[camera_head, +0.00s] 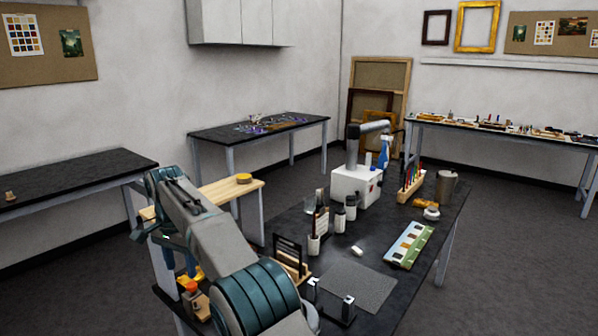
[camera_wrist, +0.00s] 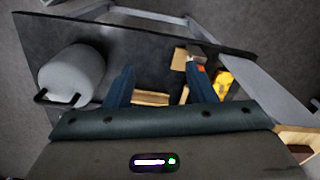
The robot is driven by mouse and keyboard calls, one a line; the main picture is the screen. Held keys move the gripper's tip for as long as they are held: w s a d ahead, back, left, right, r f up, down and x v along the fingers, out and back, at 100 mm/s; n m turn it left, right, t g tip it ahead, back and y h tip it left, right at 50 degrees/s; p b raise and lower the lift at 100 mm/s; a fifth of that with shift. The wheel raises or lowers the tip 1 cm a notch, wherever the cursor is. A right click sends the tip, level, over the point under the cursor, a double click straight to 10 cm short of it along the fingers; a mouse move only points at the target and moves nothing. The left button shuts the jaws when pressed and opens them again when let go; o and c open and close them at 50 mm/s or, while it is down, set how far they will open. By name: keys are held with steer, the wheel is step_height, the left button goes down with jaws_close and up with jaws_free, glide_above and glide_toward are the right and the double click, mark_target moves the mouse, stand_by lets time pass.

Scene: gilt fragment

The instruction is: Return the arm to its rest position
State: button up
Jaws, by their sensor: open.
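My arm (camera_head: 215,225) rises from the bottom of the head view, bends at the upper left and points down past the left edge of the black worktable. My gripper (camera_wrist: 161,78) shows in the wrist view with its two dark blue fingers spread apart and nothing between them. Beneath it are the dark tabletop (camera_wrist: 150,50) and a wooden piece (camera_wrist: 150,98). In the head view the fingers are mostly hidden behind my own arm.
A grey cylinder (camera_wrist: 72,75) with a black handle, a wooden block (camera_wrist: 186,58) and a yellow item (camera_wrist: 223,80) lie near my gripper. Open floor lies to the right.

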steer(key=s+d+r+n+t, duration=0.1)
steer(key=s+d+r, duration=0.15)
steer(key=d, duration=0.65)
steer(key=s+d+r, duration=0.2)
steer(key=d+r, duration=0.2)
steer(key=d, duration=0.5)
steer(key=s+d+r+n+t, duration=0.1)
steer(key=s+d+r, duration=0.15)
steer(key=d, duration=0.65)
steer(key=s+d+f+n, duration=0.1)
steer(key=s+d+f, duration=0.3)
steer(key=s+d, duration=0.4)
steer(key=s+d+f+n+t, duration=0.1)
steer(key=s+d+f, duration=0.3)
steer(key=s+d, duration=0.4)
steer(key=s, duration=0.5)
steer(key=shift+s+f+n+t, duration=0.25)
steer(key=shift+f+n+t, duration=0.05)
steer(key=shift+f, duration=0.05)
